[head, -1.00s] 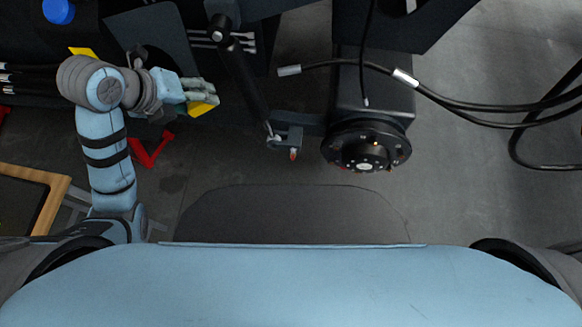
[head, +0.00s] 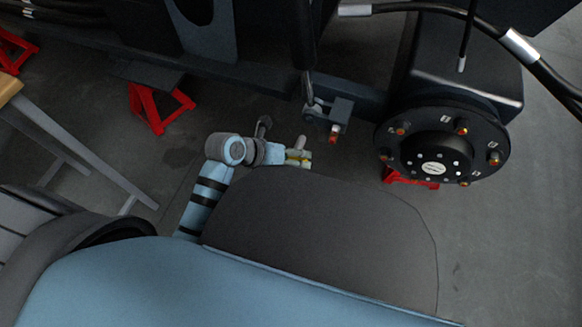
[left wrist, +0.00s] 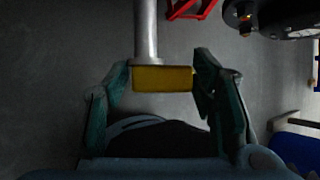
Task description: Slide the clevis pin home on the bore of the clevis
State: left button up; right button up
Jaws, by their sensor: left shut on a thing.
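The clevis pin, a grey shaft (left wrist: 146,30) with a yellow block-shaped end (left wrist: 163,78), is held in my left gripper (left wrist: 162,76). The fingers are shut on both sides of the yellow end, and the shaft points away from the palm. In the head view my left gripper (head: 299,158) is below and left of the clevis (head: 341,112), with the pin (head: 301,143) standing up from it. The pin is apart from the clevis. The clevis is a dark bracket at the lower end of a rod (head: 308,85). Its bore is too small to make out. My right gripper is out of view.
A round hub with studs (head: 440,143) stands right of the clevis. A dark chassis beam (head: 245,75) runs behind. Red stands (head: 160,108) are on the floor at left, near a wooden-topped table (head: 9,88).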

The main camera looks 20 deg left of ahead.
aim_at(299, 147)
pick_arm(q)
jog(key=shift+r, duration=0.25)
jog(key=shift+p, duration=0.45)
jog(key=shift+w, duration=0.2)
jog(key=w, duration=0.4)
jog(key=shift+w+d+f+b, duration=0.15)
jog(key=shift+w+b, duration=0.1)
jog(key=shift+b, duration=0.15)
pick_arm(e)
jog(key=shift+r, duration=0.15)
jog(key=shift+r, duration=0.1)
pick_arm(q)
jog(key=shift+r+p, duration=0.2)
jog(key=shift+p, duration=0.25)
jog(key=shift+f, duration=0.1)
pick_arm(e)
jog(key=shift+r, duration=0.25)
